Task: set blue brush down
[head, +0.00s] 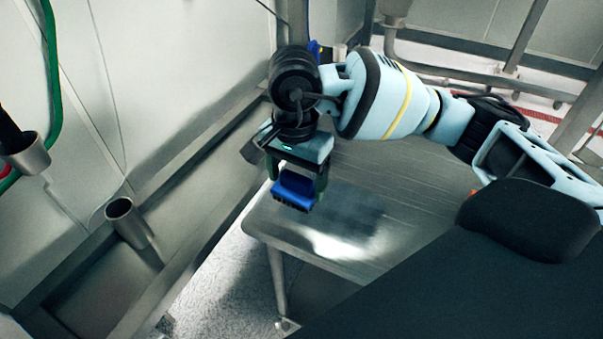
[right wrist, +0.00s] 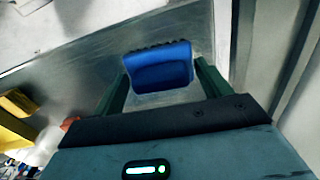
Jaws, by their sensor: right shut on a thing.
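The blue brush (head: 295,188) with dark bristles is held in my right gripper (head: 296,183), above the left end of the steel table (head: 400,205). The bristles point down toward the lower left in the head view. In the right wrist view the blue brush (right wrist: 158,68) sits between the two green fingers of my right gripper (right wrist: 157,80). The fingers are shut on its sides. Whether the brush touches the table cannot be told. My left gripper does not show.
A metal cup-shaped holder (head: 120,212) stands at the left by the wall, and another (head: 27,155) is at the far left edge. The table top around the brush looks bare. A gap with speckled floor (head: 225,275) lies left of the table.

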